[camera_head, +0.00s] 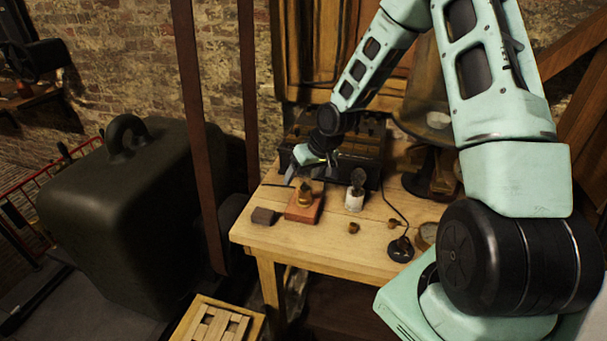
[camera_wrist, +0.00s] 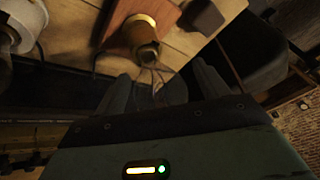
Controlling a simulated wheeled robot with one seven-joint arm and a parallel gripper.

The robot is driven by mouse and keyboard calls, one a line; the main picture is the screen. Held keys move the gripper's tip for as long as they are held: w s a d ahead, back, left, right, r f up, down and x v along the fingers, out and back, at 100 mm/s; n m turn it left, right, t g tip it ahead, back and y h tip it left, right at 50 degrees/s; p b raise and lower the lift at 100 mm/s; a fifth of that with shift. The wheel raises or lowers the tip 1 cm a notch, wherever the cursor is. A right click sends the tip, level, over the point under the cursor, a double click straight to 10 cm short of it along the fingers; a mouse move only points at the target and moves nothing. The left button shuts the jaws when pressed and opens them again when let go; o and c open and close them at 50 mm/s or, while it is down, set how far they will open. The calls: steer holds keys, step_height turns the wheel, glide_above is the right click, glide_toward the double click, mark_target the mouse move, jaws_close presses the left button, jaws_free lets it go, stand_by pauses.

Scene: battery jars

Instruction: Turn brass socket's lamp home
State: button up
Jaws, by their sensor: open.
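The brass socket (camera_head: 304,197) stands on a reddish wooden block near the left end of the table; it also shows in the wrist view (camera_wrist: 140,31). What looks like a clear glass lamp with thin wires (camera_wrist: 155,78) extends from the socket toward my gripper. How far it is seated in the socket I cannot tell. My gripper (camera_head: 305,172) is just above the socket, at the lamp. In the wrist view its two fingers (camera_wrist: 160,90) are apart, on either side of the lamp, with no clear contact visible.
A dark block (camera_head: 265,216) lies left of the wooden base. A white jar with a dark top (camera_head: 355,196) stands to the right. Small brass pieces (camera_head: 353,228) and a round black base with a cable (camera_head: 401,248) lie nearby. A dark case (camera_head: 355,150) stands behind.

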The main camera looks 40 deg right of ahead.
steer(key=c, duration=1.2)
steer(key=shift+f+m+b, duration=0.1)
steer(key=shift+m+b, duration=0.2)
steer(key=shift+b, duration=0.15)
steer(key=shift+m+h+b, duration=0.6)
steer(key=shift+m+b, duration=0.5)
steer(key=shift+b, duration=0.1)
steer(key=shift+m+h+b, duration=0.3)
steer(key=shift+m+b, duration=0.3)
steer(key=shift+m+b, duration=0.4)
steer(key=shift+m+h+b, duration=0.4)
steer(key=shift+m+h, duration=0.1)
steer(key=shift+m, duration=0.3)
